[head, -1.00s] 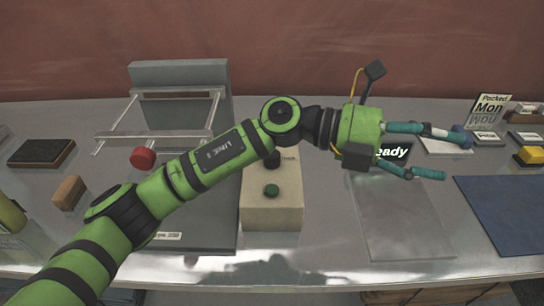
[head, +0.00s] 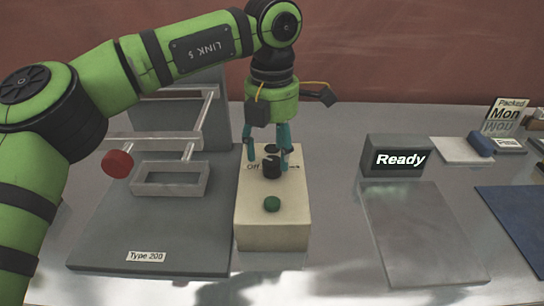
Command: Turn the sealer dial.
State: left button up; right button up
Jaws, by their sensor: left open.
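The sealer dial is a black knob (head: 271,167) on top of a beige control box (head: 272,232). A green button (head: 272,204) sits in front of the dial. My left gripper (head: 267,160) points down over the box, its teal fingers spread open to either side at the dial's back part. I cannot tell whether the fingers touch the dial. My right gripper is not in view.
Left of the box stands a grey sealer press (head: 160,225) with a metal frame and a red knob (head: 117,164). At the right are a display reading "Ready" (head: 398,158), a grey plate (head: 425,235) and a blue mat (head: 525,215). Bare table lies between box and plate.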

aim_at(270, 164)
pick_arm(q)
jog(key=shift+f, duration=1.3)
jog(key=c, duration=1.1)
jog(key=shift+c, duration=0.2)
jog(key=m+p, duration=0.1)
jog(key=m, duration=0.4)
jog(key=shift+m, duration=0.4)
jog(key=m, duration=0.5)
jog(key=shift+f+m+p, duration=0.1)
jog(key=shift+m+p, duration=0.3)
